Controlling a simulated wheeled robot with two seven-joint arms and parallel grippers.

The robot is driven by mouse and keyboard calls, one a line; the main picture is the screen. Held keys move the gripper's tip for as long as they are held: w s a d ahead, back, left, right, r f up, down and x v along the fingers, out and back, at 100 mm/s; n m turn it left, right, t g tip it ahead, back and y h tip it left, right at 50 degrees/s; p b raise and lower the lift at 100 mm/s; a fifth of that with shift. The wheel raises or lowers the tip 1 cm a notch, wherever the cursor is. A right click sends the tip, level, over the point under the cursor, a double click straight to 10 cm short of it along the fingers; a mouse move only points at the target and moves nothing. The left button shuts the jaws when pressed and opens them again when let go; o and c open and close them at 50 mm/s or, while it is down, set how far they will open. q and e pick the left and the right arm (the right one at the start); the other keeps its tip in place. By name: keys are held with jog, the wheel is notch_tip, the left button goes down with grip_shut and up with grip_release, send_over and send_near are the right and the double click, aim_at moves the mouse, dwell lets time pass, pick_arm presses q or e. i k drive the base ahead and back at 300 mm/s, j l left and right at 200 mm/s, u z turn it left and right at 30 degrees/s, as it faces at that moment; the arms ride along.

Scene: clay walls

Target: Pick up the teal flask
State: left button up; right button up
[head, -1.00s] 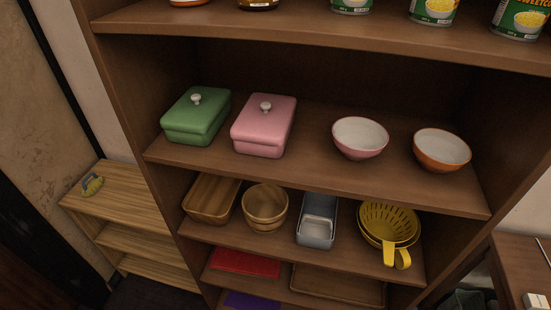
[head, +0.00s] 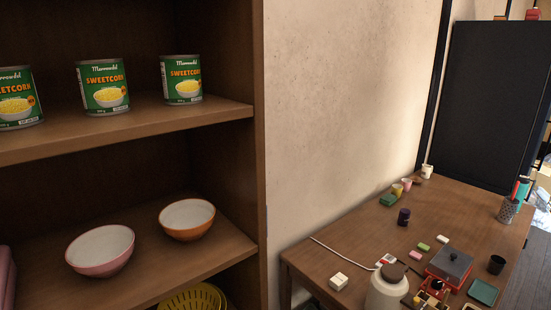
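I cannot make out a teal flask in the head view. A cream flask or jug (head: 388,292) with a brown lid stands at the near edge of the brown table (head: 330,252), cut off by the bottom of the view. A small teal item (head: 521,188) shows with something red at the mesh cup at the far right, too small to tell what it is. A flat teal square (head: 482,292) lies near the table's right side. Neither of my grippers is in view.
The shelf unit (head: 259,150) on the left holds sweetcorn cans (head: 104,88), a pink bowl (head: 101,250) and an orange bowl (head: 187,219). A red-and-grey box (head: 449,265), a dark cup (head: 497,264) and several small items crowd the table. A dark panel (head: 497,105) stands behind.

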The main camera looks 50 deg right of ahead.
aim_at(523, 185)
jog(key=z, duration=3.25)
jog(key=i+l+z, duration=0.4)
jog(key=i+l, duration=0.25)
jog(key=i+l+z, duration=0.4)
jog(key=i+l, duration=0.3)
jog(key=i+u, duration=0.3)
jog(key=i, duration=0.55)
jog(key=i+l+u, duration=0.1)
jog(key=i+u, duration=0.2)
jog(key=i, duration=0.55)
jog(key=i+u, duration=0.15)
jog(key=i, duration=0.35)
jog(key=i+l+u, duration=0.15)
jog(key=i, duration=0.4)
jog(key=i+l+u, duration=0.15)
jog(key=i, duration=0.35)
jog(key=i+l+u, duration=0.2)
jog(key=i, duration=0.3)
jog(key=i+l+u, duration=0.15)
jog(key=u, duration=0.25)
jog(key=i+l+u, duration=0.3)
jog(key=u, duration=0.15)
jog(key=i+l+u, duration=0.2)
jog(key=u, duration=0.2)
jog(key=i+l+u, duration=0.1)
jog(key=l+u, duration=0.3)
jog(key=i+l+u, duration=0.1)
jog(key=l+u, duration=0.75)
